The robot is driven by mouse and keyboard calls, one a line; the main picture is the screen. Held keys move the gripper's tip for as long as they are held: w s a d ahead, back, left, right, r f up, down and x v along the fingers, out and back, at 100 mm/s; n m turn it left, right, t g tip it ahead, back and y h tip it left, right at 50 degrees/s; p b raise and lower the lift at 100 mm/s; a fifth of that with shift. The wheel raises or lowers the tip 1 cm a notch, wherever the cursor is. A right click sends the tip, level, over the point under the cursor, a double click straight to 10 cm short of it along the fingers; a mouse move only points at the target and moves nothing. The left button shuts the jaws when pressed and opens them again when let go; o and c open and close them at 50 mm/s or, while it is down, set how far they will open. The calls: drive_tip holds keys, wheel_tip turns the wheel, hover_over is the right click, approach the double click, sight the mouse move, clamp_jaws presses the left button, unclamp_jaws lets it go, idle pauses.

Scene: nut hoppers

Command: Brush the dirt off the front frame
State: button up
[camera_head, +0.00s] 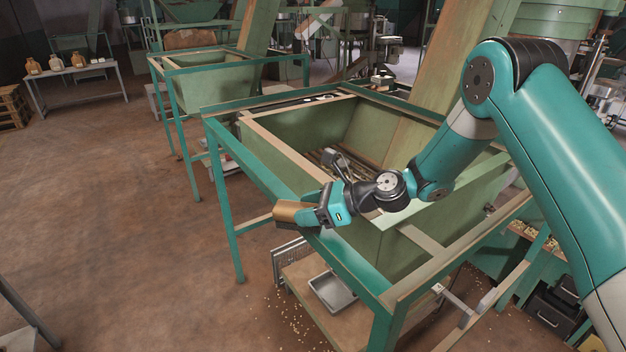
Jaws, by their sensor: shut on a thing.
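My gripper (308,215) is shut on a brown block-like brush (287,211) and holds it at the front frame (258,168) of the near hopper. The frame is a long green beam running from upper left to lower right. The brush is over the middle of this beam; I cannot tell whether it touches. My gripper and wrist hide part of the beam. No dirt is clearly visible on the beam, though a paler patch shows on its lower right part.
The near hopper's green bin (300,130) opens behind the frame, with bars at its bottom. A grey tray (333,292) sits on a wooden shelf (310,270) below. Nuts are scattered on the floor. A second hopper (215,88) stands behind. Open floor lies left.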

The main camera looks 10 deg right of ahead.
wheel_tip(320, 180, up, 3)
drive_tip(key=shift+s+a+f+p, duration=0.1)
drive_tip(key=shift+f+p, duration=0.1)
drive_tip(key=shift+p, duration=0.6)
drive_tip(key=shift+s+d+r+p, duration=0.1)
drive_tip(key=shift+d+r+p, duration=0.1)
drive_tip(key=shift+r+p, duration=0.5)
wheel_tip(320, 180, up, 4)
drive_tip(key=p, duration=0.3)
drive_tip(key=shift+a+r+p, duration=0.1)
drive_tip(key=shift+p, duration=0.3)
